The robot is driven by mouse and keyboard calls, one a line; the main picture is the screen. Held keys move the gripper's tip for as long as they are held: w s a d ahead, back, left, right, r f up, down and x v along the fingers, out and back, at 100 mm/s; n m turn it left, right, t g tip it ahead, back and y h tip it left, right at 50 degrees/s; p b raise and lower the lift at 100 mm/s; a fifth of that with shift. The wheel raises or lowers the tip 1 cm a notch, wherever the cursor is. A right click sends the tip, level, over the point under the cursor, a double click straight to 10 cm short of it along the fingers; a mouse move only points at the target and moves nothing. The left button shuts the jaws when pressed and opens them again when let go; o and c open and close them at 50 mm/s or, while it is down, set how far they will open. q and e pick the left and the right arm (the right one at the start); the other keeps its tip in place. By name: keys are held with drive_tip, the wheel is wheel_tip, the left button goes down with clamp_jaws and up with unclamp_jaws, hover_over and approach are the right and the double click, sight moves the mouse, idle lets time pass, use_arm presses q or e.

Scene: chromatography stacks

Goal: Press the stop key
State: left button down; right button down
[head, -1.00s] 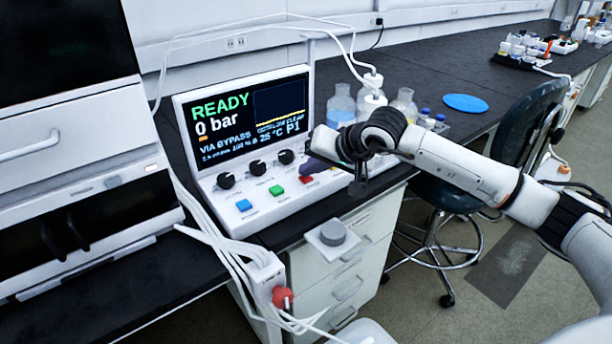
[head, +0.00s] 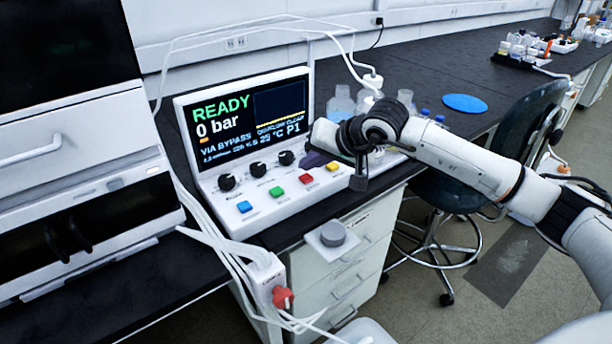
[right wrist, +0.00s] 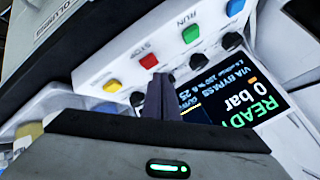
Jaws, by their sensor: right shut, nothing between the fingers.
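The stop key is a red square key (head: 305,178) on the sloped front of the white control box, between a green key and a yellow key. In the right wrist view the red key (right wrist: 149,61) has the word STOP beside it. My right gripper (head: 317,160) is shut and empty, its dark fingers behind and above the red key in the head view. In the right wrist view its fingertips (right wrist: 159,82) appear just below the red key, with a gap in the picture. The key is uncovered. My left gripper is not in view.
The box's screen (head: 250,118) reads READY and 0 bar. Black knobs (head: 257,168) stand close to the keys. A blue key (head: 244,206) and green key (head: 277,190) lie left. Bottles (head: 341,104) stand behind my arm. A red knob (head: 283,298) sits on a white box in front.

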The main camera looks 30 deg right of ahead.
wheel_tip(320, 180, up, 5)
drive_tip(key=shift+f+p, duration=0.15)
drive_tip(key=shift+p, duration=1.1)
